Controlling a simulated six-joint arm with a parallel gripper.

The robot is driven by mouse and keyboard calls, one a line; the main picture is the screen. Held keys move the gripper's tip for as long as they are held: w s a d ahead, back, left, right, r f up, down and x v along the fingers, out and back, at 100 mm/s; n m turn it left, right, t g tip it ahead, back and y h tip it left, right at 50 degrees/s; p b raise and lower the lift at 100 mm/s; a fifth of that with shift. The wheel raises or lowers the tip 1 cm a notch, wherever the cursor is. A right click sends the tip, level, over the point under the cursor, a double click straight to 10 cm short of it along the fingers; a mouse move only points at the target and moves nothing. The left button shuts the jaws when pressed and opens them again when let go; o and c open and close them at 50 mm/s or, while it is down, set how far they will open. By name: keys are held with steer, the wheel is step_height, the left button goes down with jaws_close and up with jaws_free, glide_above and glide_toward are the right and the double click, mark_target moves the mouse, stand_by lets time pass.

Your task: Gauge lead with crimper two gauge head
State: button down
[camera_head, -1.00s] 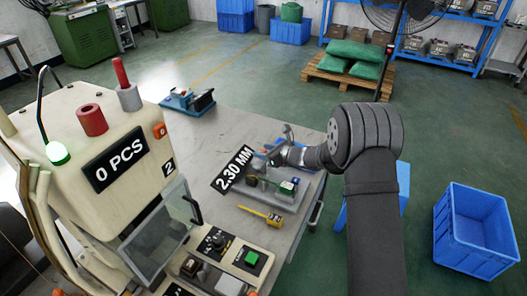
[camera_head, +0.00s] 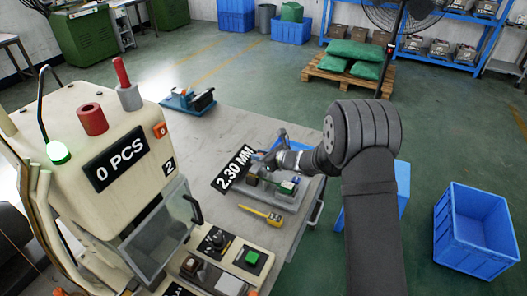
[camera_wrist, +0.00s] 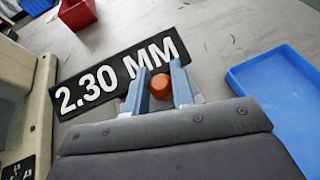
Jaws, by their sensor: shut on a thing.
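My gripper (camera_head: 277,158) is over the right part of the bench, just behind a grey gauge fixture (camera_head: 268,194). In the wrist view my gripper (camera_wrist: 160,70) has its two blue-grey fingers shut on an orange round-ended piece (camera_wrist: 161,86). Only its rounded end shows; I cannot tell whether it is the lead. A black sign reading 2.30 MM (camera_head: 235,168) is left of the gripper, and it also shows behind the fingers in the wrist view (camera_wrist: 112,80). The crimper (camera_head: 95,130) at left shows 0 PCS, a 2 and a lit green lamp.
A clear guard (camera_head: 160,232) with a black handle is at the crimper's front. A yellow tool (camera_head: 262,216) lies before the fixture. A blue tray (camera_wrist: 275,85) is right of the gripper. A blue clamp-like device (camera_head: 188,101) stands behind; the bench middle is clear.

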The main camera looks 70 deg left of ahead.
steer(key=shift+s+d+f, duration=0.1)
steer(key=shift+s+d, duration=0.55)
steer(key=shift+s, duration=0.1)
steer(key=c, duration=1.2)
jaws_free()
steer(key=shift+d, duration=0.15)
steer(key=shift+w, duration=0.15)
steer(key=v, duration=1.7)
